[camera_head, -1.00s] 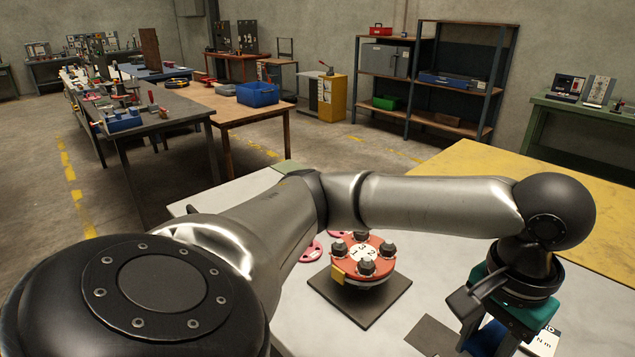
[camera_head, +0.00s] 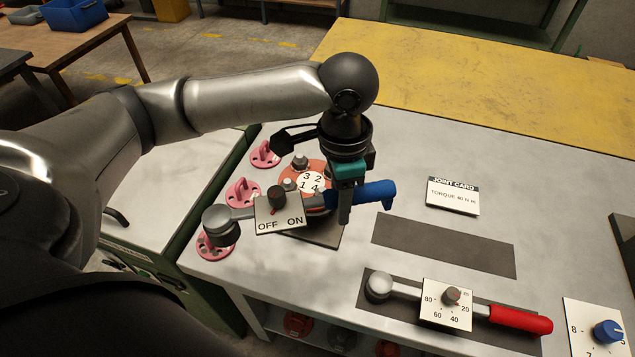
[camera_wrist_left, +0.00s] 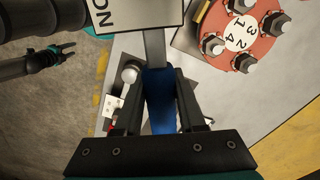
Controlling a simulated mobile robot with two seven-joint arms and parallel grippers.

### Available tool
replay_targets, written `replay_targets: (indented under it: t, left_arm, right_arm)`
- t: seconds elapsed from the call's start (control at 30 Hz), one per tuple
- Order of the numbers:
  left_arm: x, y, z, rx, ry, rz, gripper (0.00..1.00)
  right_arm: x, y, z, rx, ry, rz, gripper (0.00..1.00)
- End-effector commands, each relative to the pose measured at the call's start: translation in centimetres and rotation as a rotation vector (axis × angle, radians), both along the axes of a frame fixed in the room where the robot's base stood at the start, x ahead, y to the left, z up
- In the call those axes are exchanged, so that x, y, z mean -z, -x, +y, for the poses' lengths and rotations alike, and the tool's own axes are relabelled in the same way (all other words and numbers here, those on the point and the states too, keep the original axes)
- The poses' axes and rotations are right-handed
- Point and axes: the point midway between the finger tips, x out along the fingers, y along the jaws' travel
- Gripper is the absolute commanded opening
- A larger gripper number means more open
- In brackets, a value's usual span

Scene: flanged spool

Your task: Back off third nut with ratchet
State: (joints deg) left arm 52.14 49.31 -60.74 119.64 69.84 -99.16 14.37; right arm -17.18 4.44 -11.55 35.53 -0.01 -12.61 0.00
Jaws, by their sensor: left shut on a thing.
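My left gripper (camera_head: 345,205) is shut on the blue handle (camera_head: 372,192) of the ratchet, which also shows between the fingers in the left wrist view (camera_wrist_left: 159,100). The ratchet's round metal head (camera_head: 220,222) points left, in front of the spool. An OFF/ON plate (camera_head: 280,212) with a dark knob sits on its shaft. The red-flanged spool (camera_head: 322,165) is partly hidden behind my gripper and the ratchet. In the wrist view, its flange (camera_wrist_left: 262,50) has a disc numbered 1 to 4 and several dark nuts (camera_wrist_left: 246,63). The ratchet head appears apart from the nuts. My right gripper (camera_wrist_left: 65,50) is small, away from the bench.
A red-handled torque wrench (camera_head: 515,318) with a dial lies on a dark mat at front right. An empty dark mat (camera_head: 445,245) and a joint card (camera_head: 453,196) lie behind it. Pink hooked stands (camera_head: 243,192) line the bench's left side. A blue-knob dial (camera_head: 606,331) is far right.

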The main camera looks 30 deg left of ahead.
Motion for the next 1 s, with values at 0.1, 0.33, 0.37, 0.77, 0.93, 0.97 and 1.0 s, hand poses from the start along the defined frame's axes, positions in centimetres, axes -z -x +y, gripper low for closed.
replay_targets:
  t: [0.1,0.33,0.37,0.77,0.93,0.97,1.0]
  left_arm:
    - [-0.7,0.1,0.3,0.190,0.002,-0.003,0.00]
    - [-0.7,0.4,0.8,0.573,0.002,-0.015,0.00]
    - [-0.7,0.4,0.9,0.623,0.001,-0.018,0.00]
    - [-0.7,1.6,2.1,1.275,-0.013,-0.029,0.00]
    - [-0.6,2.0,2.5,1.456,-0.018,-0.031,0.00]
    - [-0.6,2.0,2.5,1.477,-0.019,-0.031,0.00]
    - [-0.5,2.1,2.6,1.500,-0.019,-0.031,0.00]
  right_arm:
    - [-2.4,0.0,-0.3,-0.001,0.004,0.000,0.50]
    - [-5.6,0.0,-0.5,0.001,0.006,0.000,0.50]
    - [-6.1,0.0,-0.5,0.001,0.006,0.000,0.50]
    - [-11.3,0.0,-0.4,0.002,0.006,0.000,0.50]
    - [-12.5,0.0,-0.4,0.001,0.005,0.000,0.50]
    - [-12.6,0.0,-0.4,0.001,0.005,0.000,0.50]
    - [-12.7,0.0,-0.4,0.001,0.005,0.000,0.50]
